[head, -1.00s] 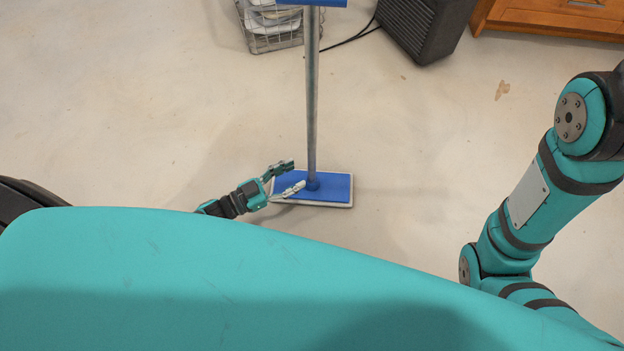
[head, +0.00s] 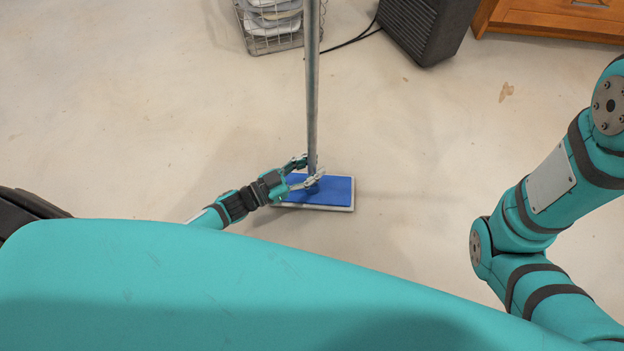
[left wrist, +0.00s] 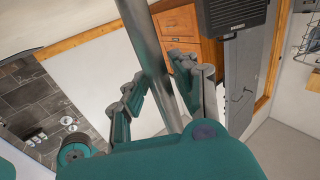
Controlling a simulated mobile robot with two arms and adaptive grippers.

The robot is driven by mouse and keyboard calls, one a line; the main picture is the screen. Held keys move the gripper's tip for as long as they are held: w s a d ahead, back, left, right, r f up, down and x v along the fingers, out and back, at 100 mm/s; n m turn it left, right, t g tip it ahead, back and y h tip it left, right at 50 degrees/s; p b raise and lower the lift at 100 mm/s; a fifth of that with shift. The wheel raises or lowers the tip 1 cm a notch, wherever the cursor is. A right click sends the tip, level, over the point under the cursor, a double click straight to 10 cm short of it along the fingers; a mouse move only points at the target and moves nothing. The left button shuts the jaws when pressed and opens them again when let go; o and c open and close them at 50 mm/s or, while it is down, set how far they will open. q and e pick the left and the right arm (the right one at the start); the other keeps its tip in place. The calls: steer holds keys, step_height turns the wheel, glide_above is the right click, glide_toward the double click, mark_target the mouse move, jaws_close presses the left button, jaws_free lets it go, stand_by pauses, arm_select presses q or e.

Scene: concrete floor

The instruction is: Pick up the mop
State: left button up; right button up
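The mop stands upright on the floor, with a grey metal handle (head: 312,85) and a flat blue head (head: 335,190) with a white rim. The handle's top is out of the head view. My left gripper (head: 312,168) is low at the handle, just above the mop head, with its fingers spread on either side of the handle. In the left wrist view the handle (left wrist: 147,45) passes between the open fingers, and a gap shows beside the left finger. My right gripper is out of view.
A wire basket (head: 275,42) with folded cloths stands at the back, left of the handle. A dark grey box (head: 425,28) with a black cable and a wooden cabinet (head: 560,20) stand at the back right. The floor around the mop is clear.

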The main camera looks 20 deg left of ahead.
arm_select(q)
jaws_close()
stand_by(0.6)
